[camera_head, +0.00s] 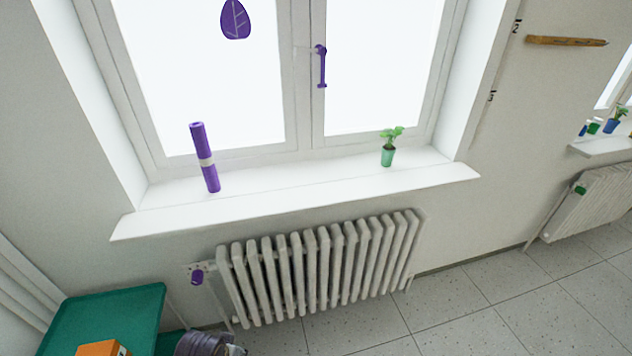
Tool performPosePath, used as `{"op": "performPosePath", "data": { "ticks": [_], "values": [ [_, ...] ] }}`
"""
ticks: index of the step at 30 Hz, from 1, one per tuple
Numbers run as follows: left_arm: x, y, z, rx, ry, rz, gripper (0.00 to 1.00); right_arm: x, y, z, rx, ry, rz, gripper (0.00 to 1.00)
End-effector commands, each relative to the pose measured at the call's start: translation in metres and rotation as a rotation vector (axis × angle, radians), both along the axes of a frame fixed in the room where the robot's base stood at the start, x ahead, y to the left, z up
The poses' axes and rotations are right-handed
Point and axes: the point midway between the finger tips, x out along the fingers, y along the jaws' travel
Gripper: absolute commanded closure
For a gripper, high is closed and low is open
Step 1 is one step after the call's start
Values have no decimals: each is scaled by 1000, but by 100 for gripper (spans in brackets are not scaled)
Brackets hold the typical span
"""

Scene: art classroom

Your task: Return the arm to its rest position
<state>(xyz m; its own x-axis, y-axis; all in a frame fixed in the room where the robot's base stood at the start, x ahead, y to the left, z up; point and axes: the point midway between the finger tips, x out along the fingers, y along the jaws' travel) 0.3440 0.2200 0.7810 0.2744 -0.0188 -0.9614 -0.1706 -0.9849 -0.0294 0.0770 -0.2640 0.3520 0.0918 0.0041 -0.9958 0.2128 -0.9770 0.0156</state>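Neither of my grippers shows in the head view, and no part of my arms can be made out for sure. The pose of the arms cannot be seen from here.
A white window sill (300,192) holds an upright purple roll (205,158) and a small potted plant (388,155). Below is a white radiator (320,265). A green-topped stand (125,310) with an orange box (100,349) is at lower left, beside a dark ridged object (208,344). Floor at right is clear.

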Motion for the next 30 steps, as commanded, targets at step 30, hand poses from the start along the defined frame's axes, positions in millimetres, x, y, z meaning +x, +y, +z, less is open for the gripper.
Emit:
{"op": "performPosePath", "data": {
  "ticks": [30],
  "values": [
    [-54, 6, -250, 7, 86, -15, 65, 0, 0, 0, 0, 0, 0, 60]
  ]
}}
